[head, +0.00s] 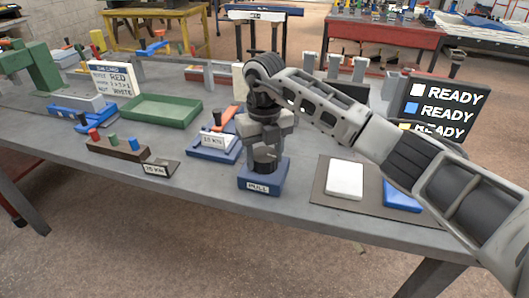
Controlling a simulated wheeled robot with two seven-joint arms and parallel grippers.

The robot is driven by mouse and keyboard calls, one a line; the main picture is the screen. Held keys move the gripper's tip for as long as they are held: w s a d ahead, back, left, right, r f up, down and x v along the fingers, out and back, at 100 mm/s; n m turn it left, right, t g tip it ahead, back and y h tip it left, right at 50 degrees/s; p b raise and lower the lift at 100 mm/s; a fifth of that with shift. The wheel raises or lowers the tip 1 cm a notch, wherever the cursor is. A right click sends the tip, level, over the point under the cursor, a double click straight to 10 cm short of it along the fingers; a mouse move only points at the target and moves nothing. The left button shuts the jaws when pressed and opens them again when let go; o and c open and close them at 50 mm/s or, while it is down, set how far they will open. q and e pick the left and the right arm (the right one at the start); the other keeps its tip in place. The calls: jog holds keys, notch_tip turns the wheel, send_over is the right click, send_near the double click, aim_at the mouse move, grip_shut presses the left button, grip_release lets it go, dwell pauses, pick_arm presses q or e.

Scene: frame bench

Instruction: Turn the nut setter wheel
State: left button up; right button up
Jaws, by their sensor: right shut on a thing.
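My right gripper (264,152) points down over a small blue base (262,181) with a label that seems to read PULL, near the table's front edge. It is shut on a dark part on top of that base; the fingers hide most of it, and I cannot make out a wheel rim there. Another blue fixture (207,153), with a white label and a dark knob, stands just left of the gripper. My left gripper is not in view.
A grey bench (85,200) carries a green tray (160,109), a rack with coloured pegs (118,148), and a small tag stand (161,168). At right are a white pad (344,179), a blue pad (400,197) and a READY screen (443,108). The front edge is close.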

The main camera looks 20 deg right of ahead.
aim_at(265, 154)
jog(key=shift+m, duration=0.9)
jog(key=o, duration=1)
jog(key=shift+r, duration=0.1)
notch_tip(265, 154, up, 16)
jog(key=shift+f+b, duration=0.1)
jog(key=shift+b, duration=0.35)
